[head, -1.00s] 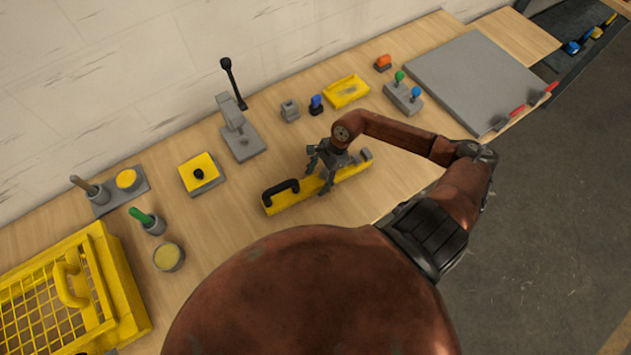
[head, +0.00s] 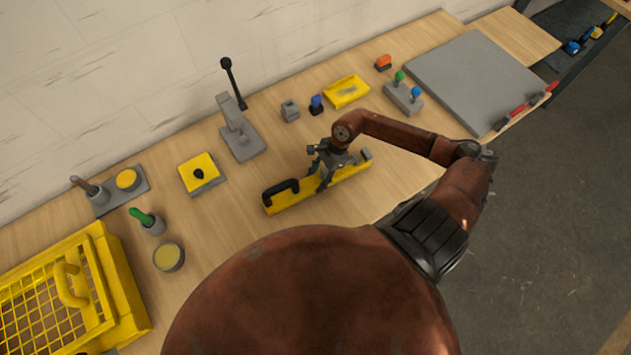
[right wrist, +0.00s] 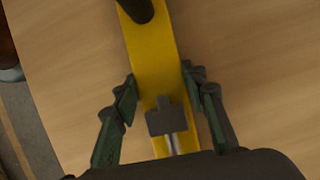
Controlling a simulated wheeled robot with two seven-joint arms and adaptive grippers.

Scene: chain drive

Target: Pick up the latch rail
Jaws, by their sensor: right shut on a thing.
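The latch rail (head: 302,196) is a long yellow bar with a black handle at its left end and a grey piece at its right end. It lies along the wooden bench. My right gripper (head: 324,182) is over the middle of the rail and shut on it. In the right wrist view, the fingers of the gripper (right wrist: 160,84) stand on either side of the yellow rail (right wrist: 153,62), with a grey block and pin between them. I cannot tell any gap between rail and bench. My left gripper is not in view.
Behind the rail stand a grey lever press (head: 238,130), a small grey block (head: 290,111), a blue knob (head: 316,104) and a yellow tray (head: 346,91). A yellow pad (head: 199,172) and a yellow mesh crate (head: 125,300) are to the left. Bench around the rail is clear.

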